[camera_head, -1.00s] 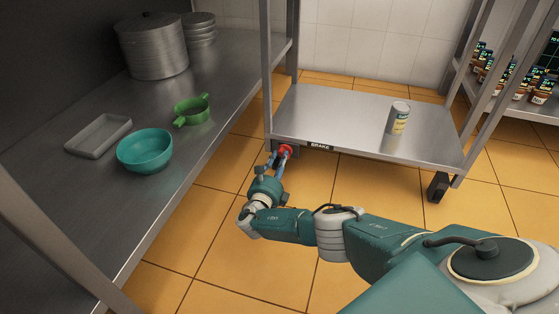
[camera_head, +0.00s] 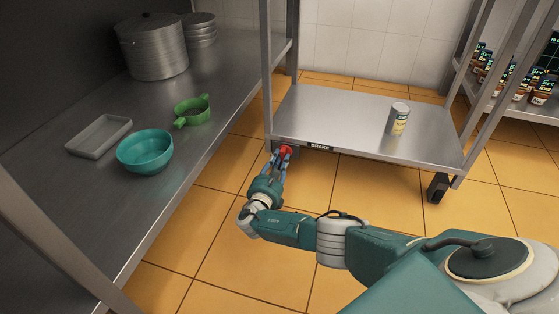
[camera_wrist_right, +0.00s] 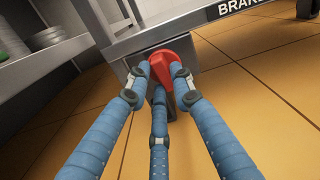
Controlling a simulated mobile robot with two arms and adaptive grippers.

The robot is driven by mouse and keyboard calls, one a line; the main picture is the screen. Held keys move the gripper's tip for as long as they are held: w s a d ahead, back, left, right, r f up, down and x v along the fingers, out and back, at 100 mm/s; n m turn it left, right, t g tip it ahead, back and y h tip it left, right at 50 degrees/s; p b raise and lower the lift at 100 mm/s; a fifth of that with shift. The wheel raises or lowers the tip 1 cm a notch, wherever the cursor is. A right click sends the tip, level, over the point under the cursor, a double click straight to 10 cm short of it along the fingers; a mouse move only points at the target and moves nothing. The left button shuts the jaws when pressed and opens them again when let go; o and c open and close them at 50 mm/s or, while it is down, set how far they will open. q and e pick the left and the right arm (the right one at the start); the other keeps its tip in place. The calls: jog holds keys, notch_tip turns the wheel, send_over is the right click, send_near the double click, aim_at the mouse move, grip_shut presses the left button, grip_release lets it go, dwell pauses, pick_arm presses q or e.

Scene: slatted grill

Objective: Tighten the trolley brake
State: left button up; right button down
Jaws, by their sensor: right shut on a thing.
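The trolley (camera_head: 350,118) has a low metal shelf with a "BRAKE" label (camera_head: 318,147) on its front edge. The red brake knob (camera_head: 286,151) sits at the trolley's front left corner, left of the label. My right gripper (camera_head: 280,156) reaches it from the front. In the right wrist view the blue fingers of the gripper (camera_wrist_right: 160,82) are closed around the red knob (camera_wrist_right: 168,68), one on each side and one below. The fingers partly hide the knob in the head view. My left gripper is not in view.
A can (camera_head: 398,118) stands on the trolley shelf. Jars stand on a rack at right. The tiled floor in front is free.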

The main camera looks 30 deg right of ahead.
jog(key=m+b, duration=0.1)
jog(key=m, duration=0.8)
jog(key=shift+s+d+r+b, duration=0.1)
jog(key=shift+s+b, duration=0.05)
jog(key=shift+b, duration=0.25)
jog(key=m+b, duration=0.2)
jog(key=m, duration=0.3)
jog(key=shift+s+d+m, duration=0.1)
jog(key=shift+m, duration=0.2)
jog(key=m+b, duration=0.2)
jog(key=m, duration=0.2)
jog(key=shift+s, duration=0.1)
jog(key=shift+d+r+m, duration=0.1)
jog(key=shift+m, duration=0.3)
jog(key=c, duration=1.5)
grip_release()
